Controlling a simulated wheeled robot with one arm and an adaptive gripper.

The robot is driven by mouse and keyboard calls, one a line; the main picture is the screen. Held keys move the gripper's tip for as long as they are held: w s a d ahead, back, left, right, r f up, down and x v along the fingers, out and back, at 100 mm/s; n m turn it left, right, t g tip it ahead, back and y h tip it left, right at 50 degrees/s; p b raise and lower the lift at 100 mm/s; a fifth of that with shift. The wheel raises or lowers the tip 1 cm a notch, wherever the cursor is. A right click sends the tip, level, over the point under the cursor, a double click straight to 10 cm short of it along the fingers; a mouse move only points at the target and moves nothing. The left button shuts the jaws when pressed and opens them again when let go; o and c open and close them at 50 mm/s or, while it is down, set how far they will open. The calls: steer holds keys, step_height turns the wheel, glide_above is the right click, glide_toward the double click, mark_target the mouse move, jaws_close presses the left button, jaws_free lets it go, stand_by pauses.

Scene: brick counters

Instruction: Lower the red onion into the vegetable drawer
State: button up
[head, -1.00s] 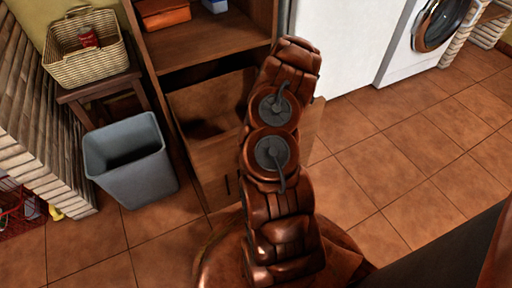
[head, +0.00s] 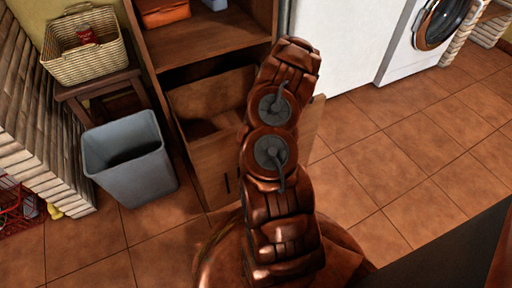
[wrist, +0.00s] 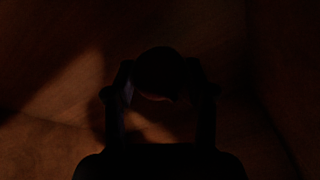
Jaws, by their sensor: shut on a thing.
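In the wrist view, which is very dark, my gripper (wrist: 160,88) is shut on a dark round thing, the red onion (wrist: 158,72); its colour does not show. Brown wooden surfaces of the drawer surround it, and I cannot tell whether the onion touches the bottom. In the head view the vegetable drawer (head: 208,160) is pulled out at the base of the wooden cabinet. My arm reaches over its right side and hides that part, along with my gripper and the onion.
A grey bin (head: 130,165) stands on the floor left of the drawer. A wicker basket (head: 82,62) with a red item sits on a small wooden table (head: 100,87). A white appliance (head: 340,45) is to the right of the cabinet. The tiled floor at right is clear.

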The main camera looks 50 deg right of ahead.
steer(key=shift+f+b, duration=1.25)
steer(key=shift+f, duration=0.4)
stand_by(1.1)
steer(key=o, duration=1.3)
steer(key=shift+c, duration=0.2)
steer(key=shift+r, duration=0.1)
